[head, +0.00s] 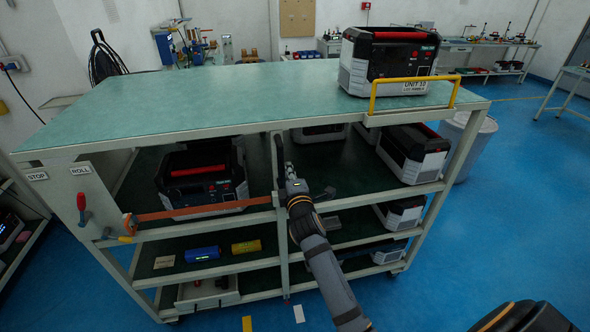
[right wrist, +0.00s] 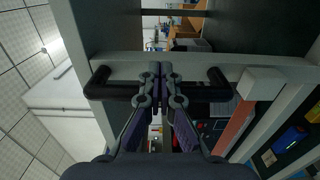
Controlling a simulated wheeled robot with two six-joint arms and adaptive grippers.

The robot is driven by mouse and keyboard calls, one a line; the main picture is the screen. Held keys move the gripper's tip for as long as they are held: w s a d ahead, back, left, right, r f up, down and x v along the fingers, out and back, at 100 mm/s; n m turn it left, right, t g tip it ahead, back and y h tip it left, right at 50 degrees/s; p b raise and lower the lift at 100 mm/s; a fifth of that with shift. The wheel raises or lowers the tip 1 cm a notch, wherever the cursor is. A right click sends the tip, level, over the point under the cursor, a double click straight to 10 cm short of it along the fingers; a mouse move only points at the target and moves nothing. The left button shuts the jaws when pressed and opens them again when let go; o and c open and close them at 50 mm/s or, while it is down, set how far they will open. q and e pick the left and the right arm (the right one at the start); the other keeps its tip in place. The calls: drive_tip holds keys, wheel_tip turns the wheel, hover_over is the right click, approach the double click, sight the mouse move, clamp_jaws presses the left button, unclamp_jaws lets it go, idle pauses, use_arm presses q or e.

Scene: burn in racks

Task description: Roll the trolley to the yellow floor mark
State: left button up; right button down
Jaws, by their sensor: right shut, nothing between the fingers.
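The trolley (head: 200,95) has a green top and several shelves and stands in the middle of the head view. A black handle (head: 280,160) is on its front middle post; the right wrist view shows the handle (right wrist: 113,90) crossing behind my fingers. My right gripper (head: 288,175) is shut and empty, with its fingertips (right wrist: 160,70) at the handle's middle; I cannot tell whether they touch it. A red lever (head: 82,203) is on the end panel, below the STOP and ROLL labels. A yellow strip (head: 247,323) lies on the floor at the bottom edge. My left gripper is not in view.
A boxed unit (head: 388,60) stands on the top behind a yellow rail (head: 413,80). Another (head: 200,178) sits on the shelf behind an orange strap (head: 205,210). A grey bin (head: 470,145) stands behind the trolley's right end. Blue floor (head: 520,200) is open at right.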

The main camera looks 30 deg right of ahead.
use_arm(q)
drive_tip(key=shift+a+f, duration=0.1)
use_arm(e)
drive_tip(key=shift+w+a+r, duration=0.1)
drive_tip(key=shift+w+a, duration=0.1)
drive_tip(key=shift+a, duration=0.75)
drive_tip(key=shift+w+a+f, duration=0.1)
drive_tip(key=shift+w+a, duration=0.15)
drive_tip(key=shift+a, duration=0.75)
drive_tip(key=shift+w+a+r, duration=0.1)
drive_tip(key=shift+w+a, duration=0.1)
drive_tip(key=shift+a, duration=0.75)
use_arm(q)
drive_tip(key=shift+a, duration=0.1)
use_arm(e)
drive_tip(key=shift+w, duration=0.1)
